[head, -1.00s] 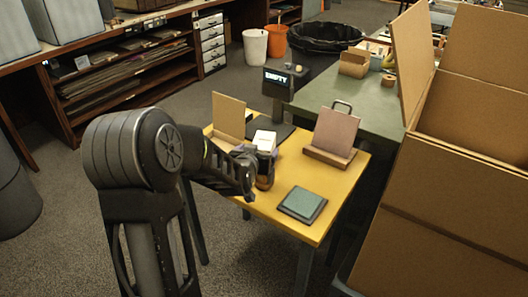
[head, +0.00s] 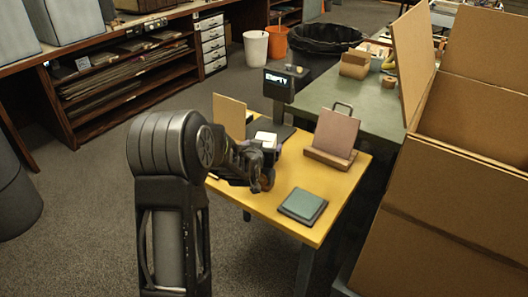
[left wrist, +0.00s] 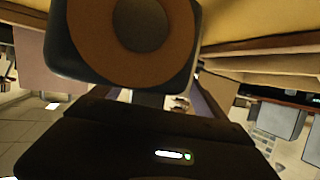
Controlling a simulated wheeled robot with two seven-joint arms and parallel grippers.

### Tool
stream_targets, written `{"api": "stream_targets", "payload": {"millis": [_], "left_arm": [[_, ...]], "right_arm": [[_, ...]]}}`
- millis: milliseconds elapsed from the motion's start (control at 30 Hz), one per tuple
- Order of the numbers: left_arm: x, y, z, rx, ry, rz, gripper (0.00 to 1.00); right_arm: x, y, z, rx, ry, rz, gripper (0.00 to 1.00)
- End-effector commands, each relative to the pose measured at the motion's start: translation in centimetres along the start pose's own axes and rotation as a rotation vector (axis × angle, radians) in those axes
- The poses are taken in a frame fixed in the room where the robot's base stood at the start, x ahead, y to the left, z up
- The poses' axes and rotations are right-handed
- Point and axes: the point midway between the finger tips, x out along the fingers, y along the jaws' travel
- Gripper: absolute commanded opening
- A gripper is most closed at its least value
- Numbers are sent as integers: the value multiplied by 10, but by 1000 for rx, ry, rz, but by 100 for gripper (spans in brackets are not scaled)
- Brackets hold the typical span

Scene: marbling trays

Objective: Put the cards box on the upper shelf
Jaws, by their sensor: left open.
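A small box with a white top (head: 265,137), which looks like the cards box, stands on the yellow table. My left gripper (head: 268,166) is open in front of it and hides its lower part. I cannot tell whether the fingers touch it or reach around it. In the left wrist view a dark rounded block with a brown ring and grey centre, seemingly part of my gripper, fills the upper middle; the box cannot be made out there. A wooden shelf unit (head: 125,86) with flat stacks stands at the far left. My right gripper is out of view.
On the yellow table (head: 262,207) are a teal-topped pad (head: 302,204), a pinkish board on a stand (head: 335,135) and an upright tan panel (head: 229,115). A display reading EMPTY (head: 280,82) stands behind. Large cardboard boxes (head: 450,220) block the right side.

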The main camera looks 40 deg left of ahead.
Motion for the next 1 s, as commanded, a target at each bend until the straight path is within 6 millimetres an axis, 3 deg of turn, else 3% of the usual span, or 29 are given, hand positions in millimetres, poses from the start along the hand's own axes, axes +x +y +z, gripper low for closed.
{"api": "stream_targets", "payload": {"millis": [200,767,1000], "left_arm": [[21,0,0,0,-1,0,85],[21,0,0,-1,0,0,85],[21,0,0,-1,0,0,67]], "right_arm": [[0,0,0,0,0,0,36],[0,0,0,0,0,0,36],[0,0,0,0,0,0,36]]}}
